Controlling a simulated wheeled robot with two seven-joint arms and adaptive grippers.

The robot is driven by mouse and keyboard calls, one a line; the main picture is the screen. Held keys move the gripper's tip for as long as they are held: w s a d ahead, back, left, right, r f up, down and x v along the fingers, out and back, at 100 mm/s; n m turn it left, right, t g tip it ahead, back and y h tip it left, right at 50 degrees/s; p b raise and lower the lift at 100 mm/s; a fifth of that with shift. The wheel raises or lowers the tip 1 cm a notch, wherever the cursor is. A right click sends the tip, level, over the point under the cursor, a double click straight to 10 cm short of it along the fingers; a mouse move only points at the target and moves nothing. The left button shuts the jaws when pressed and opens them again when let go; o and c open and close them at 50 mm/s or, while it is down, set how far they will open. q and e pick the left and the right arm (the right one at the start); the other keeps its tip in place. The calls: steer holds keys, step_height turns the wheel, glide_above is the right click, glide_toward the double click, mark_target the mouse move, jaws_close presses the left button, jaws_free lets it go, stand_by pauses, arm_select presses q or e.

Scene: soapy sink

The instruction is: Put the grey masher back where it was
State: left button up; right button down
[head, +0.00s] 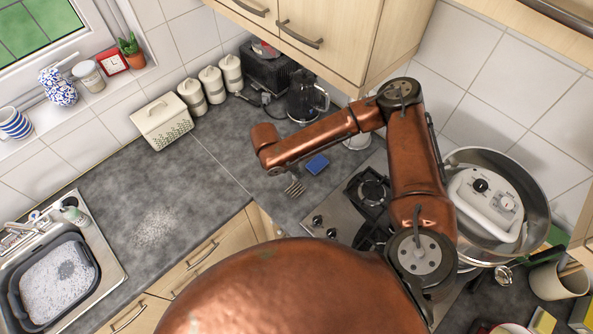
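I cannot pick out the grey masher for certain in the head view. My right arm comes in from the lower right, bends at the top, and its wrist hangs over the worktop near the corner. A small grey pronged shape (293,187) shows just below the wrist. I cannot tell whether it is my gripper's fingers or the head of a utensil. The wrist and forearm hide most of my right gripper. My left gripper is not in view.
A blue sponge (317,164) lies beside the wrist. The hob (340,215) is right of it, with a large pan (537,190) holding a white appliance (487,203). A utensil pot (558,284) stands lower right. A soapy basin (92,262) sits left. Cupboards (325,30) hang above.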

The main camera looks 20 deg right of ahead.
steer(key=shift+f, duration=0.65)
steer(key=c, duration=1.8)
jaws_free()
steer(key=shift+f, duration=0.1)
steer(key=shift+a+r, duration=0.15)
steer(key=shift+r, duration=0.2)
steer(key=b+v, duration=0.2)
steer(key=v, duration=0.9)
steer(key=shift+r, duration=0.3)
